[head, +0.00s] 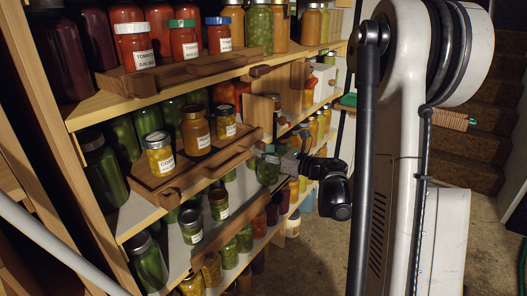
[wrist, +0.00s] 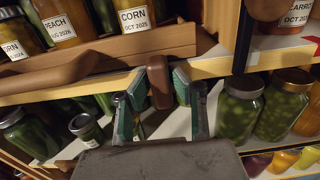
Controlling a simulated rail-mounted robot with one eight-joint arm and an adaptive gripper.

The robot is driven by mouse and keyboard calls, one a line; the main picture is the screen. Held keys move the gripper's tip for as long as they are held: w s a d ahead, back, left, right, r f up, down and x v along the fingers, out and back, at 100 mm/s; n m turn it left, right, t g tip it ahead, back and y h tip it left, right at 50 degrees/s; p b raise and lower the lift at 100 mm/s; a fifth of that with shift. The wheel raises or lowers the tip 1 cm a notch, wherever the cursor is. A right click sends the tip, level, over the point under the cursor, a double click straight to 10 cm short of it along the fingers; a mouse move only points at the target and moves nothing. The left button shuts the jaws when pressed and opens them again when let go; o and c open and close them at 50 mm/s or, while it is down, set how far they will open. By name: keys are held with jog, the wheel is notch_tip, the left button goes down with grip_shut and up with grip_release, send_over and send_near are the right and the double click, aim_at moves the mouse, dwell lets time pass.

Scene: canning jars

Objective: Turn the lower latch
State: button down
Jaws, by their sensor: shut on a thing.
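The lower latch (wrist: 160,84) is a small brown wooden block on the pale shelf edge, standing nearly upright in the wrist view. My gripper (wrist: 157,97) has its green-padded fingers on either side of the latch and is shut on it. In the head view my gripper (head: 276,160) reaches the shelf edge at the right end of the lower wooden tray (head: 222,156). The latch itself is hard to make out there. A second, upper latch (head: 260,71) sits on the shelf edge above.
The lower tray carries a corn jar (head: 158,153) and other labelled jars. Green jars (wrist: 241,105) stand on the shelf below, close to my fingers' right. Shelves of jars fill the left. The floor (head: 315,255) shows bare at lower right, with stairs (head: 463,150) behind.

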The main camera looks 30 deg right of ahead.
jog(key=m+b, duration=0.1)
jog(key=m, duration=0.3)
jog(key=shift+d+f, duration=0.1)
jog(key=shift+d, duration=0.05)
jog(key=m, duration=0.4)
jog(key=shift+w+d+m+b, duration=0.1)
jog(key=shift+m+b, duration=0.3)
jog(key=m, duration=0.4)
jog(key=shift+f+b, duration=0.15)
jog(key=shift+b, duration=0.2)
jog(key=shift+f+m, duration=0.1)
jog(key=shift+m, duration=2.4)
jog(key=c, duration=1.6)
grip_release()
jog(key=shift+o, duration=0.2)
